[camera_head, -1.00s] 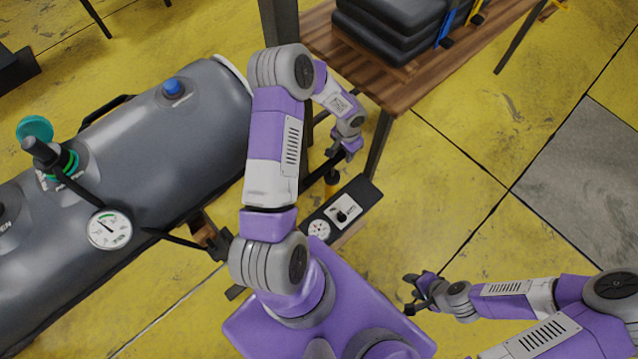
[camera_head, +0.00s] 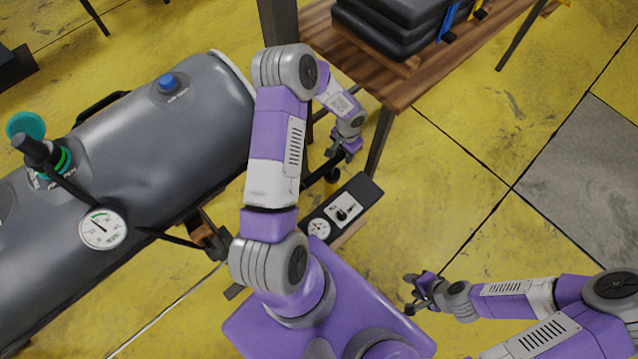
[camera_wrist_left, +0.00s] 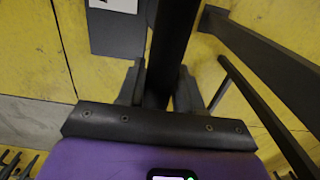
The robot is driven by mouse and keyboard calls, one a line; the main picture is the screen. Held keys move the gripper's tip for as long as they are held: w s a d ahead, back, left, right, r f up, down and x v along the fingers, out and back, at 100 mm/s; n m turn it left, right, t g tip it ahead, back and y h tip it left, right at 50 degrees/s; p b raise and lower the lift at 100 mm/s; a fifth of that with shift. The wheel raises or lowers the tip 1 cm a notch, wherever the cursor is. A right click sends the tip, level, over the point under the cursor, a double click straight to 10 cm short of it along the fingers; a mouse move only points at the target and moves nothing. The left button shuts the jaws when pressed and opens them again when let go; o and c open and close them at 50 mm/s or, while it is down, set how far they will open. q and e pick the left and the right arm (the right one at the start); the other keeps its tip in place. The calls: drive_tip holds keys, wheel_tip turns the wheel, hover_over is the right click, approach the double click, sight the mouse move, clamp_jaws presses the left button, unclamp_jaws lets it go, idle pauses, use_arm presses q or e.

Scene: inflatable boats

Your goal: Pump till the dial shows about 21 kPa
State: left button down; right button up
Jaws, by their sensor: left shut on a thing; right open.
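My left gripper (camera_head: 343,153) is shut on a dark pump handle (camera_head: 315,178). In the left wrist view the handle (camera_wrist_left: 174,50) runs as a dark bar between the fingers of the left gripper (camera_wrist_left: 160,88). The pump's dark base (camera_head: 366,193) lies on the floor below, with a white label and a small round plate. The round white dial (camera_head: 102,229) lies against the grey inflatable tube (camera_head: 190,130); its needle points up and left, but its numbers are too small to read. My right gripper (camera_head: 413,293) is open and empty, away from the pump.
A wooden bench (camera_head: 410,80) carries stacked black cushions (camera_head: 385,30). Yellow floor (camera_head: 450,180) is clear at the right.

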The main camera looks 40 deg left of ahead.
use_arm(q)
wheel_tip(320, 180, up, 16)
drive_tip(key=p, duration=1)
wheel_tip(320, 180, down, 19)
drive_tip(key=b, duration=1.5)
drive_tip(key=shift+s, duration=0.15)
drive_tip(key=shift+r, duration=0.4)
wheel_tip(320, 180, up, 23)
drive_tip(key=p, duration=1.7)
wheel_tip(320, 180, down, 23)
drive_tip(key=b, duration=1.8)
drive_tip(key=shift+f, duration=0.2)
drive_tip(key=shift+r, duration=0.1)
